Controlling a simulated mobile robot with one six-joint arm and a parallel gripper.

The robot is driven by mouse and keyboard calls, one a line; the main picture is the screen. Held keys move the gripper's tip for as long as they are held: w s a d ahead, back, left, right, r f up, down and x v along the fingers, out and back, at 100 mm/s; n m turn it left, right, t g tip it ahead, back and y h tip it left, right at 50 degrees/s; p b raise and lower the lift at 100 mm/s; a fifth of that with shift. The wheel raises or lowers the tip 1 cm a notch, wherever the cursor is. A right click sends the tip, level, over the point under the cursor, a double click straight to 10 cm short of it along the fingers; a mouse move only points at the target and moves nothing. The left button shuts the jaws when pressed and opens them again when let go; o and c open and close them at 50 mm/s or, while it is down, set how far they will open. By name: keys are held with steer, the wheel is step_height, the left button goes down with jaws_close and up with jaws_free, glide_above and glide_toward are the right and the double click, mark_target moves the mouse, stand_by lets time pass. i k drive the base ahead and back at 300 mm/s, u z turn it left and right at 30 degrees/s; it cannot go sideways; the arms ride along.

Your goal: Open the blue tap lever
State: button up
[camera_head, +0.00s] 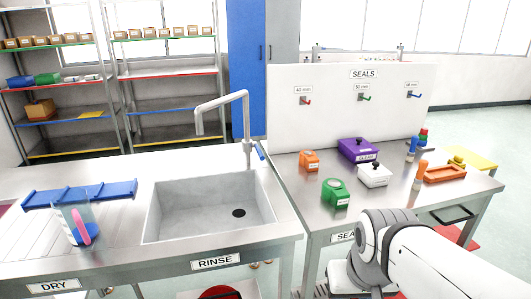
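The blue tap lever (261,151) is a small blue handle at the base of the grey swan-neck tap (247,125). It slants on the tap's right side, behind the sink (207,207). The spout points left over the basin, and no water stream shows. My white and grey arm is at the lower right, in front of the seals table. My gripper is not visible, so its fingers and anything in them are hidden.
The seals table (315,215) to the right holds an orange box (309,160), a green holder (335,193), a purple box (358,149) and a white box (373,174). A blue rack (80,193) is left of the sink. The air above the basin is clear.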

mark_target(261, 157)
steer(key=u, duration=0.05)
steer(key=i, duration=1)
steer(key=z, duration=0.05)
